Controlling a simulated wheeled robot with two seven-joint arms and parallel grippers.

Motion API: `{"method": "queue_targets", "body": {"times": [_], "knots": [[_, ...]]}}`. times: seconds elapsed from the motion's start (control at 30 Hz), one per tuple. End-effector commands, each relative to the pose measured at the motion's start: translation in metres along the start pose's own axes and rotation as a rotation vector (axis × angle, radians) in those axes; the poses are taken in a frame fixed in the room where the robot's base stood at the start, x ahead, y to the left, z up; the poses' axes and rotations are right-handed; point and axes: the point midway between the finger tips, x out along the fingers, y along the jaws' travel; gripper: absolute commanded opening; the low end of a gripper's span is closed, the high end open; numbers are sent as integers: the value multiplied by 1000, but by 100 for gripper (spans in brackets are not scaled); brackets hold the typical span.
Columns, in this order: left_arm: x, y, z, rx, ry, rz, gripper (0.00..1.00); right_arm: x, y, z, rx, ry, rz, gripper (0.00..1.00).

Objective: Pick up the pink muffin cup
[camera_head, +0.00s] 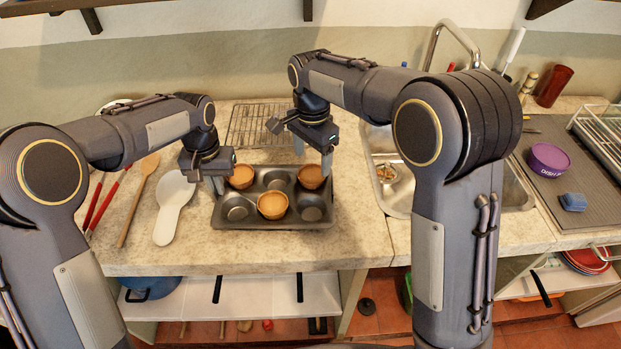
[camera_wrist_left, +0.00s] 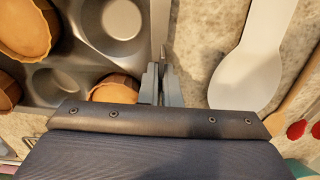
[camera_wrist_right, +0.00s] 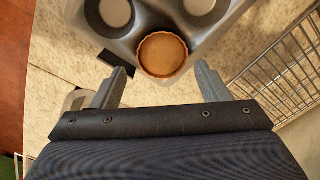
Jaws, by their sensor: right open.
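A dark muffin tin (camera_head: 222,220) on the counter holds three muffins in orange-brown cups: back left (camera_head: 240,177), front middle (camera_head: 272,205) and right (camera_head: 312,178). No cup looks clearly pink; the right one is slightly redder. My right gripper (camera_head: 313,158) is open above the right muffin. In the right wrist view that muffin (camera_wrist_right: 162,55) lies just ahead of the gap between the fingertips (camera_wrist_right: 162,78), not gripped. My left gripper (camera_head: 208,184) is at the tin's left edge.
A white spoon rest (camera_head: 172,200), a wooden spoon (camera_head: 138,195) and red-handled utensils (camera_head: 103,205) lie left of the tin. A wire rack (camera_head: 250,125) is behind it. The sink (camera_head: 390,205) is to the right, with a purple bowl (camera_head: 548,160) beyond.

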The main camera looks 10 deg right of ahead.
Motion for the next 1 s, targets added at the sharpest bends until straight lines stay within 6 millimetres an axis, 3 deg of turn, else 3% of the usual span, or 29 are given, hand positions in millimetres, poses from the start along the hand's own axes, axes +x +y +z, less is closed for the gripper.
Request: {"method": "queue_targets", "body": {"times": [0.4, 0.7, 0.93, 1.0], "knots": [[0, 0, 0, 0, 1, 1, 0, 49, -3, -2, 0, -1, 2, 69], [0, 0, 0, 0, 1, 1, 0, 55, -3, -2, 0, -1, -1, 69], [0, 0, 0, 0, 1, 1, 0, 55, -4, -2, -1, 0, -1, 41], [0, 0, 0, 0, 1, 1, 0, 55, -4, -2, -1, 0, -1, 38]]}}
